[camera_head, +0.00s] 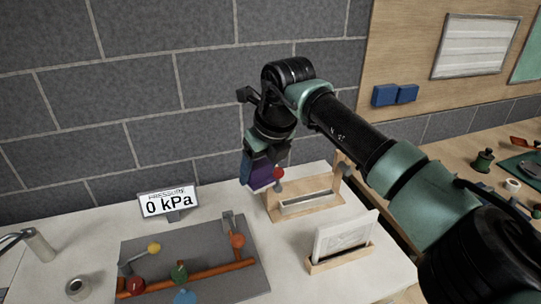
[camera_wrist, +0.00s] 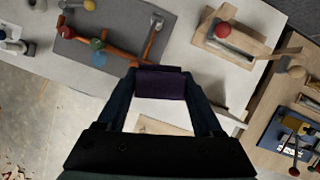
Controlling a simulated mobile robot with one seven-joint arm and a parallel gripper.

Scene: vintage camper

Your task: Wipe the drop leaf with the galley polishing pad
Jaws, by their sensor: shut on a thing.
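My gripper (camera_head: 259,160) is shut on a dark purple pad (camera_head: 260,176), which I take to be the polishing pad. In the wrist view the pad (camera_wrist: 160,84) sits between both fingertips of my gripper (camera_wrist: 162,88). The pad appears held above the white tabletop (camera_head: 212,206), behind the grey pipe board and left of a wooden frame. I cannot tell whether the pad touches anything. I cannot tell which surface is the drop leaf; the white tabletop also shows in the wrist view (camera_wrist: 190,50).
A grey board (camera_head: 215,262) carries orange pipes and coloured knobs. A pressure sign (camera_head: 168,201) reads 0 kPa. A wooden frame (camera_head: 300,208) and a card holder (camera_head: 340,242) stand right of the board. A brick wall (camera_head: 120,100) is behind. A wooden bench (camera_head: 440,170) stands at right.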

